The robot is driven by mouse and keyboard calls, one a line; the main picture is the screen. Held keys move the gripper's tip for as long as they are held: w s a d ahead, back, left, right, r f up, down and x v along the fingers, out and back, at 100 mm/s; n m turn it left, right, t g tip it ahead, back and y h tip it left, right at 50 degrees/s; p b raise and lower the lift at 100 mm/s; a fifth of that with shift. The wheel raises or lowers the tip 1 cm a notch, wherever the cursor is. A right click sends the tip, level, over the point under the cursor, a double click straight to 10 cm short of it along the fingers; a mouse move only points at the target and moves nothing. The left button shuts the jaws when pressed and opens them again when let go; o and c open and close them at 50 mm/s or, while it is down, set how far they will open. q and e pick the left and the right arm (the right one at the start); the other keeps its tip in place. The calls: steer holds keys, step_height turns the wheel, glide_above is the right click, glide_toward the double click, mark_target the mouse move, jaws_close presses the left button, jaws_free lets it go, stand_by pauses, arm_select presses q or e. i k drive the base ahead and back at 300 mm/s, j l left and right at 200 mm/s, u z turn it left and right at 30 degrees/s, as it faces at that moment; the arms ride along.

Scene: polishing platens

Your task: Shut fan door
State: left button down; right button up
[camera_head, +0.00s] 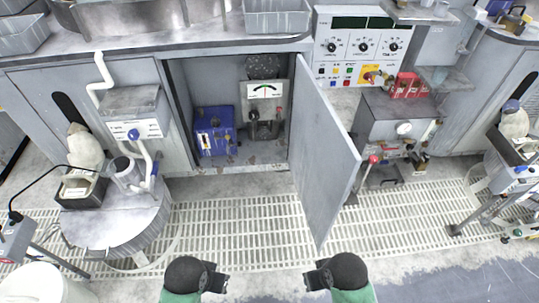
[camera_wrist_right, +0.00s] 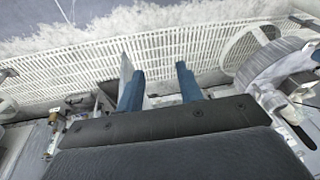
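The fan door (camera_head: 326,150) is a tall grey panel hinged at the right side of an open cabinet. It stands swung outward toward me, over the grated floor. Inside the cabinet are a blue box (camera_head: 214,132) and a gauge unit (camera_head: 265,92) with a dark round part above it. My left gripper (camera_head: 222,283) and right gripper (camera_head: 312,281) are at the bottom of the head view, short of the door and apart from it. In the right wrist view my right gripper's two blue fingers (camera_wrist_right: 159,86) are spread with nothing between them. The left fingertips are too small to judge.
A round drum (camera_head: 117,228) with a white pipe stands left of the opening. A grey machine with a red lever (camera_head: 373,159) stands right of the door. A control panel (camera_head: 353,47) is above. The floor grating (camera_head: 240,235) in front is clear.

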mark_target(325, 163)
steer(key=l+u, duration=0.35)
steer(key=l, duration=0.4)
steer(key=l+u, duration=0.4)
steer(key=l, duration=0.4)
steer(key=k+l+u, duration=0.1)
steer(key=l+u, duration=0.25)
steer(key=l, duration=0.4)
steer(key=k+l, duration=0.1)
steer(key=l, duration=0.45)
steer(key=k+l, duration=0.1)
steer(key=l, duration=0.45)
steer(key=k+u, duration=0.25)
steer(key=k, duration=0.8)
